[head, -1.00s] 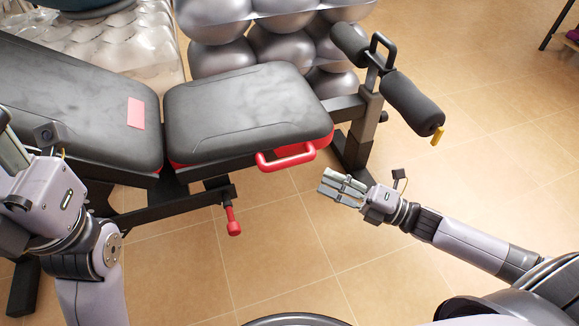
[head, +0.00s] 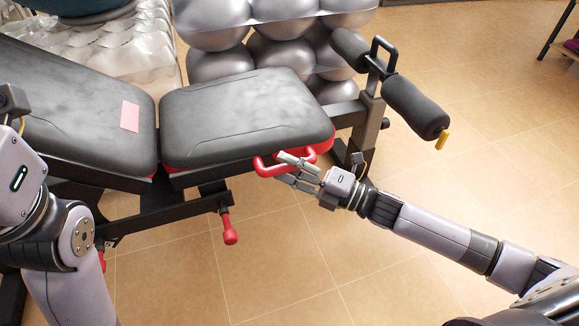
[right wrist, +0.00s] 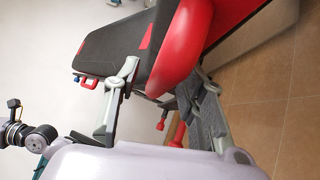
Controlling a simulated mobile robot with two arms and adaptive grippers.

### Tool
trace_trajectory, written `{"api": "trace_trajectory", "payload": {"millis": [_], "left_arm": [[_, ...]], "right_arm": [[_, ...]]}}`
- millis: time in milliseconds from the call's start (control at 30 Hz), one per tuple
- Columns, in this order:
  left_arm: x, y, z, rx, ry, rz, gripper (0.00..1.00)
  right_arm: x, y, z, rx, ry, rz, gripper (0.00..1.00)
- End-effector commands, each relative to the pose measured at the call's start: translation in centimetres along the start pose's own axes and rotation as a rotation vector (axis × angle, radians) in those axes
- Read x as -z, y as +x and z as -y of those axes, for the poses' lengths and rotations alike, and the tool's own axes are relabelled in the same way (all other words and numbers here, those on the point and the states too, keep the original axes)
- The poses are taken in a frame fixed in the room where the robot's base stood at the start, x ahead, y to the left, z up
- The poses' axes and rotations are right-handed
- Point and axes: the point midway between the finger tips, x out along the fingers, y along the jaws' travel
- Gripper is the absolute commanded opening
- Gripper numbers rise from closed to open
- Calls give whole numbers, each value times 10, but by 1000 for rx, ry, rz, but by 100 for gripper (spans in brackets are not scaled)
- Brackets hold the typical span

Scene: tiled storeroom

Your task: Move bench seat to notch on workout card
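The bench seat (head: 245,112) is a black pad with a red underside and a red U-shaped handle (head: 262,167) at its front edge. A pink card (head: 130,117), with no readable writing, lies on the backrest (head: 75,120). My right gripper (head: 288,168) is at the handle, its fingers apart above and below the bar.
A red-tipped lever (head: 230,236) hangs under the bench frame. Black foam rollers (head: 415,107) stand at the bench's right end. Silver balls (head: 275,45) are stacked behind the bench. The tiled floor in front is clear.

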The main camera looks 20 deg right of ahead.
Motion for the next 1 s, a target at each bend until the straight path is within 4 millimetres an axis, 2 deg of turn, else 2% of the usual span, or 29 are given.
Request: {"api": "trace_trajectory", "payload": {"millis": [67,600,1000], "left_arm": [[0,0,0,0,0,0,44],[0,0,0,0,-1,-1,44],[0,0,0,0,0,-1,44]], "right_arm": [[0,0,0,0,0,0,36],[0,0,0,0,0,0,0],[0,0,0,0,1,0,0]]}}
